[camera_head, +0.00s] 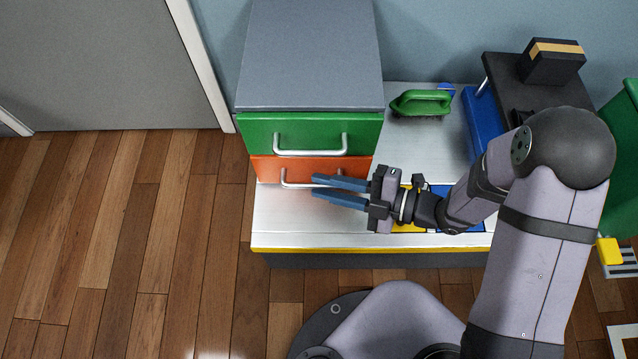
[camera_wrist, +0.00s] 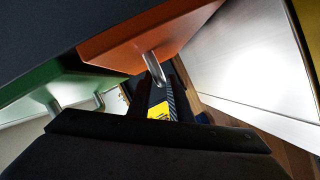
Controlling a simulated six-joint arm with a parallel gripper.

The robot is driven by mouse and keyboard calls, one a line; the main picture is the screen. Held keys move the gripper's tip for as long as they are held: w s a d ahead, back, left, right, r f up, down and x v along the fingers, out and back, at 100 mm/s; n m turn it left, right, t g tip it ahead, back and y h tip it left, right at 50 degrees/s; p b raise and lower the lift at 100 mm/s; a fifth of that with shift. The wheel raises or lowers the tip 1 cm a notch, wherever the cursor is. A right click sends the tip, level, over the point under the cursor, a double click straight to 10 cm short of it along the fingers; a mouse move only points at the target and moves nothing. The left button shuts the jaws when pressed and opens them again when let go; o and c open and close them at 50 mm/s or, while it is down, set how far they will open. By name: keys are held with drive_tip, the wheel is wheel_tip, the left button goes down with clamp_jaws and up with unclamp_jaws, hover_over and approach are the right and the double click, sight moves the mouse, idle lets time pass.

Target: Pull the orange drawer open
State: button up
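The orange drawer (camera_head: 268,169) sits directly under a green drawer in the grey cabinet, and its front looks about flush with the green one. Its silver bar handle (camera_head: 284,180) is partly covered by my fingers in the head view. My gripper (camera_head: 315,186) reaches in from the right, its two blue fingers apart with a gap between them, tips at the handle. In the wrist view, the orange front (camera_wrist: 140,42) is close and the handle (camera_wrist: 152,68) lies between or just ahead of the dark fingers. I cannot tell whether they touch it.
The green drawer (camera_head: 260,134) with its own silver handle is just above. A green brush (camera_head: 420,102) and a blue item (camera_head: 484,120) stand on the white bench top (camera_head: 290,228) to the right. A black box (camera_head: 552,64) is at the back right. Wooden floor is clear at left.

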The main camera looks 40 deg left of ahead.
drive_tip(key=shift+x, duration=0.9)
drive_tip(key=shift+c, duration=0.6)
clamp_jaws()
drive_tip(key=shift+s+d, duration=1.55)
drive_tip(key=shift+d, duration=0.05)
drive_tip(key=shift+o, duration=0.6)
unclamp_jaws()
